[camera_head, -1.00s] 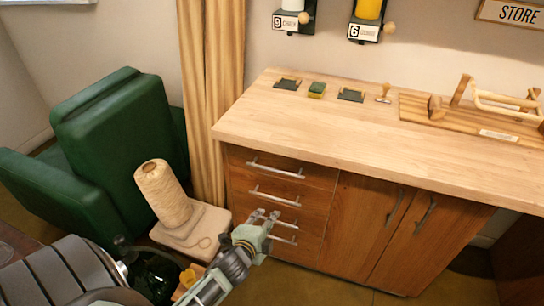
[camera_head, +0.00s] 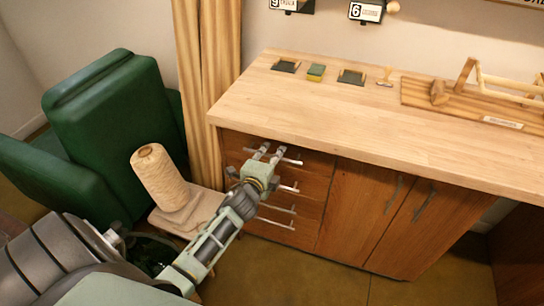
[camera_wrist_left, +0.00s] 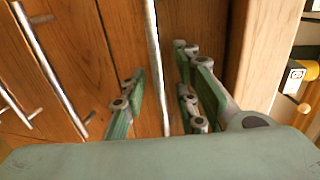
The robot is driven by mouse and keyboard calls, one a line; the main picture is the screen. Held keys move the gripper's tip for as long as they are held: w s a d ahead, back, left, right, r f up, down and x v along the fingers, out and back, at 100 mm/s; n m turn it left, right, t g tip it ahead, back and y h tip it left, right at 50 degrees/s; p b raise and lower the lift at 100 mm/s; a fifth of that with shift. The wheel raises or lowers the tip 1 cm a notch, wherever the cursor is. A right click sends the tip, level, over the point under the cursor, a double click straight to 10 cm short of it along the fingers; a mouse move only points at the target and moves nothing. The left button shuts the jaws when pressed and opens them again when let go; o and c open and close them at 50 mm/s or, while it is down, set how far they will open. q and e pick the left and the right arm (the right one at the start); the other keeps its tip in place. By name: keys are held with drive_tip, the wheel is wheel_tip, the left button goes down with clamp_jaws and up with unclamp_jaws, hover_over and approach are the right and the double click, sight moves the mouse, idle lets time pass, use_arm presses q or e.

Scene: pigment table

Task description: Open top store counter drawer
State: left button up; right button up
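The store counter (camera_head: 340,110) has a pale wooden top and a brown column of several drawers with bar handles on its left. The top drawer (camera_head: 318,168) looks shut. Its silver handle (camera_head: 294,161) is partly hidden by my left gripper (camera_head: 271,151), which is at the drawer front. In the left wrist view the top handle (camera_wrist_left: 153,60) runs between the two fingers of my left gripper (camera_wrist_left: 160,80). The fingers are open, one on each side of the bar, with gaps visible. My right gripper is not in view.
Lower drawer handles (camera_head: 278,209) sit below the gripper. Cabinet doors (camera_head: 380,215) are to the right. A twine spool (camera_head: 160,178) on a pale base and a green armchair (camera_head: 115,150) stand left. The floor in front of the counter is clear.

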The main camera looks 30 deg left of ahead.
use_arm(q)
clamp_jaws()
idle(0.6)
